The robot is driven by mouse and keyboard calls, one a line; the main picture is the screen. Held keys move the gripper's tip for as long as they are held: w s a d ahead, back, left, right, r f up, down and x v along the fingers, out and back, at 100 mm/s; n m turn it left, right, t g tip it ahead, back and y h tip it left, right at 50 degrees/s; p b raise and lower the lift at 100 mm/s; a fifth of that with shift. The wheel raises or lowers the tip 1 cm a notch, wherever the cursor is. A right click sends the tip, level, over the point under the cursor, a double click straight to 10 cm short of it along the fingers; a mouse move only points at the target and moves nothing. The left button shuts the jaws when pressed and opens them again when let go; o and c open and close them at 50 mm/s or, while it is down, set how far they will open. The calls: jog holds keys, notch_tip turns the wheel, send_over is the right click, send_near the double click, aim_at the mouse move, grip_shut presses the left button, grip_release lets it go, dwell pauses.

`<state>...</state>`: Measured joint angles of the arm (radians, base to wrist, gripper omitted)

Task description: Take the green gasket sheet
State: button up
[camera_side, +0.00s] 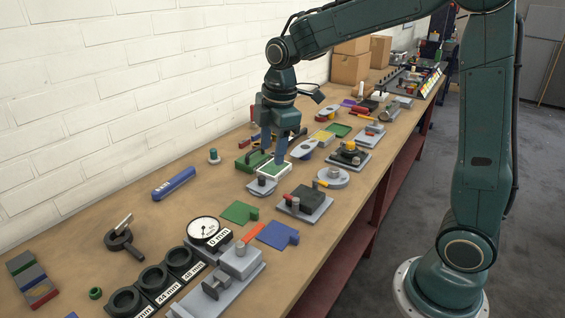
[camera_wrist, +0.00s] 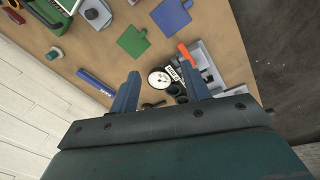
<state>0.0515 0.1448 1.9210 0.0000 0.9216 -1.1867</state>
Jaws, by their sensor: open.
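A flat green gasket sheet (camera_side: 240,212) with a small tab lies on the bench, left of a similar blue sheet (camera_side: 278,235). Another flat green piece (camera_side: 338,130) lies farther back on the bench. My gripper (camera_side: 280,158) is above the bench near a green-and-white tray (camera_side: 274,171), farther back than the nearer green sheet. In the wrist view my gripper (camera_wrist: 160,90) is open with nothing between its fingers.
A dial gauge (camera_side: 204,230) and a row of black rings (camera_side: 152,278) stand at the front. A grey clamp fixture (camera_side: 238,262) is near the front edge. A blue bar (camera_side: 174,183) lies toward the wall. Bare bench lies between the bar and the green sheet.

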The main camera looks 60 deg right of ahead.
jog(key=w+d+f+n+g, duration=0.2)
jog(key=w+f+n, duration=0.4)
jog(key=w+f, duration=0.4)
send_over(253, 213)
notch_tip(253, 213, down, 9)
jog(key=shift+s+a+r, duration=0.1)
jog(key=shift+s, duration=0.05)
jog(key=shift+f, duration=0.2)
jog(key=shift+f, duration=0.1)
jog(key=shift+w+f, duration=0.2)
jog(key=shift+f, duration=2.3)
jog(key=shift+c, duration=0.2)
grip_shut()
